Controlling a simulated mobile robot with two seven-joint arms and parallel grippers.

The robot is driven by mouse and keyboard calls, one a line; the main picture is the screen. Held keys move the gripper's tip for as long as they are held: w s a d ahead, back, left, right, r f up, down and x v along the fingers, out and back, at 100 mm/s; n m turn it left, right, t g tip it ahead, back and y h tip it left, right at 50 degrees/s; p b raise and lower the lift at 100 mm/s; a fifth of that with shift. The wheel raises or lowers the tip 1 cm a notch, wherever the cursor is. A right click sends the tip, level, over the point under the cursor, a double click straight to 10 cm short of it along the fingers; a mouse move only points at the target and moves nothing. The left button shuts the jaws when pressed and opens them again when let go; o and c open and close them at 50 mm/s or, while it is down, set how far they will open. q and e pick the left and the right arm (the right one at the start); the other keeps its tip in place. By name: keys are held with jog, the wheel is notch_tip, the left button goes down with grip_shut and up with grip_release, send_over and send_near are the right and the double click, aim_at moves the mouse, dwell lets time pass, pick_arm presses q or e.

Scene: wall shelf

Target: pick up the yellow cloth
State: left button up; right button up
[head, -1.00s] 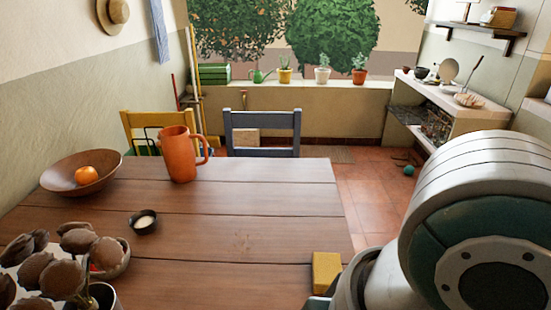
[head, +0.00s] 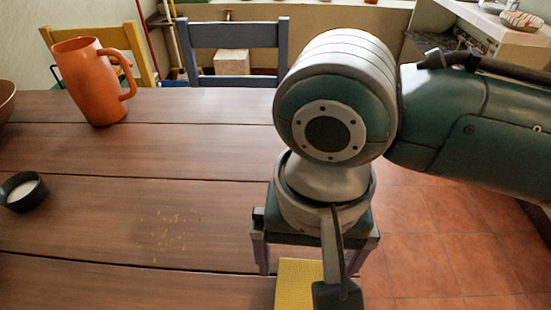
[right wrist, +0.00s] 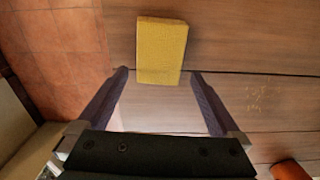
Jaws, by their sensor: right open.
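The yellow cloth (head: 297,284) is a folded block lying on the wooden table (head: 100,190) near its right edge. It also shows in the right wrist view (right wrist: 162,47), just beyond the fingertips. My right gripper (head: 310,262) points down over the table's right side, close to the cloth. Part of the cloth is hidden by the gripper in the head view. My left gripper is not in view.
An orange pitcher (head: 95,85) stands at the table's back left. A small dark bowl (head: 22,190) is at the left, and crumbs (head: 172,222) are scattered mid-table. Blue (head: 235,35) and yellow (head: 100,40) chairs stand behind. Tiled floor (head: 440,240) lies to the right.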

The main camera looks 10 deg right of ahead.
aim_at(304, 281)
notch_tip(304, 281, down, 5)
jog(key=shift+s+d+r+b, duration=0.1)
jog(key=shift+s+d+b, duration=0.05)
jog(key=shift+b, duration=0.8)
jog(key=shift+f, duration=0.3)
jog(key=shift+c, duration=0.2)
jog(key=shift+c, duration=0.8)
jog(key=c, duration=0.9)
jog(key=shift+r, duration=0.15)
